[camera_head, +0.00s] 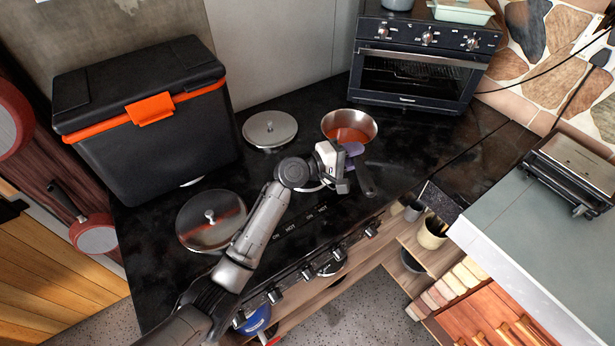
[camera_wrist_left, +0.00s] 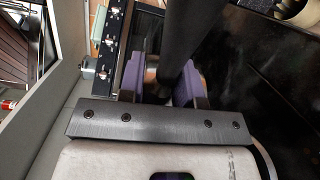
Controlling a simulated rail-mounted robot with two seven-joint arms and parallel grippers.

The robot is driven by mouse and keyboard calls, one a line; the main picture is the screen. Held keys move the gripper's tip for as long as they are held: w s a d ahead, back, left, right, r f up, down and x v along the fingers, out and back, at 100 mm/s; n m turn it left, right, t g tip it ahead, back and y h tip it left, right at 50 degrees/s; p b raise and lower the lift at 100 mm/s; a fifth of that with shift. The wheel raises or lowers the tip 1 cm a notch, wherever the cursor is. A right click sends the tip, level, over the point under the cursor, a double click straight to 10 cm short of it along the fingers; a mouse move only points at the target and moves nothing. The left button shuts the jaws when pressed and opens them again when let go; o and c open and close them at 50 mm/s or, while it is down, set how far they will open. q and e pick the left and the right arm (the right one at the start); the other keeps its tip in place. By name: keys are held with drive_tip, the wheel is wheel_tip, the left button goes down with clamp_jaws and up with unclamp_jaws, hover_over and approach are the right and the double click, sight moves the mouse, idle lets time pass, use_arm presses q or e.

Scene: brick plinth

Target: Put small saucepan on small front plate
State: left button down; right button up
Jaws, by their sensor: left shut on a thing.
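The small saucepan (camera_head: 349,122) has a shiny metal wall and a copper-coloured inside. It sits upright at the back right of the black cooktop; I cannot tell whether its base touches the surface. Its black handle (camera_head: 366,183) points toward the front. My left gripper (camera_head: 353,156) is shut on this handle with its purple finger pads, close to the pan. In the left wrist view the dark handle (camera_wrist_left: 188,35) runs between the pads of the gripper (camera_wrist_left: 160,82). A pale round edge (camera_head: 312,188), perhaps the small front plate, shows under the gripper, mostly hidden. My right gripper is not in view.
Metal lids with knobs lie at the back left (camera_head: 270,128) and front left (camera_head: 210,220) of the cooktop (camera_head: 300,215). A black cooler box (camera_head: 150,115) stands to the left. A small oven (camera_head: 420,70) stands behind the saucepan. Control knobs line the front edge.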

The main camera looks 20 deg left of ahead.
use_arm(q)
drive_tip(key=shift+s+a+f, duration=0.5)
drive_tip(key=shift+a+f, duration=1.2)
drive_tip(key=shift+a, duration=0.1)
drive_tip(key=shift+s+a+f, duration=0.55)
drive_tip(key=shift+a+f, duration=1.15)
drive_tip(key=shift+a, duration=0.05)
drive_tip(key=shift+s+a+f, duration=0.5)
drive_tip(key=shift+a+f, duration=1.2)
drive_tip(key=shift+a, duration=0.1)
drive_tip(key=shift+f, duration=0.2)
drive_tip(key=c, duration=0.8)
unclamp_jaws()
drive_tip(key=shift+f, duration=0.15)
